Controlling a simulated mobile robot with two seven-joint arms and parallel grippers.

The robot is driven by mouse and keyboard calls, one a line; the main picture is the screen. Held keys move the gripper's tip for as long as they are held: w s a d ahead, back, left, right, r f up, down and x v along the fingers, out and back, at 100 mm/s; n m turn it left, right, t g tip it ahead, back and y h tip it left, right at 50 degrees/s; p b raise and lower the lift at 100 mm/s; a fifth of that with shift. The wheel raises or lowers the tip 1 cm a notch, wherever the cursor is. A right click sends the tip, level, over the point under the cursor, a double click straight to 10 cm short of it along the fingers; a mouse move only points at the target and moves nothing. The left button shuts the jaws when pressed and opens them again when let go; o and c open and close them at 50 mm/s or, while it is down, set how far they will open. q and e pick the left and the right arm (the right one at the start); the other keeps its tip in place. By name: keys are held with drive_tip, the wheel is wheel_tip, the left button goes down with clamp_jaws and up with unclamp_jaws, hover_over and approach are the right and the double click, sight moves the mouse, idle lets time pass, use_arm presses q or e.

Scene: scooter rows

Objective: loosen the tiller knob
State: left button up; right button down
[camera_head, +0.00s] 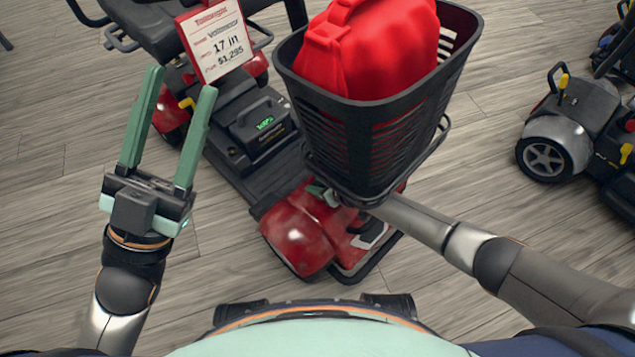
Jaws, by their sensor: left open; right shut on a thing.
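A red scooter (295,240) stands in front of me with a black basket (345,145) on its front. The basket covers most of the tiller. My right gripper (322,194) reaches in from the right, low under the basket, with only a little of its green fingers showing. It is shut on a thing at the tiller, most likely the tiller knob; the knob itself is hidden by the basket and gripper. My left gripper (181,79) is open and empty, its two green fingers pointing up the picture, left of the scooter's deck and below the price sign.
A red bag (375,50) fills the basket. A price sign (215,40) hangs by the black seat (150,25). A black battery box (262,125) sits on the deck. Another scooter (570,135) stands at right. Wooden floor is clear at left.

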drive_tip(key=c, duration=0.6)
unclamp_jaws()
drive_tip(key=shift+c, duration=0.2)
